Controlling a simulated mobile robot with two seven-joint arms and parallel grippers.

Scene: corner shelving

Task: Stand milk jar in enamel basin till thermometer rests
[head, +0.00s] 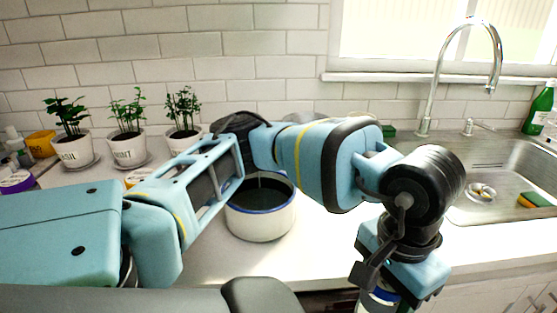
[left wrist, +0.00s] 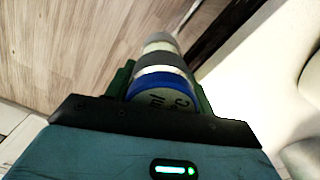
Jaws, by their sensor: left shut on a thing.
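A white enamel basin (head: 258,222) with a blue rim stands on the counter in the head view, partly behind my left arm. Its inside looks dark. My left gripper (head: 383,288) points down in front of the counter, to the right of the basin and apart from it. It is shut on the milk jar (head: 378,299), white with a blue band, mostly cut off by the frame's bottom edge. In the left wrist view the jar (left wrist: 160,84) sits between the green fingers; lettering shows on its near end. I cannot make out the thermometer's reading. My right gripper is out of view.
Potted herbs stand along the wall at the left, including a mint pot (head: 127,148). The steel sink (head: 500,180) with a tall faucet (head: 437,85) is at the right, holding a sponge (head: 536,200). The counter around the basin is mostly clear. A green bottle (head: 540,108) stands far right.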

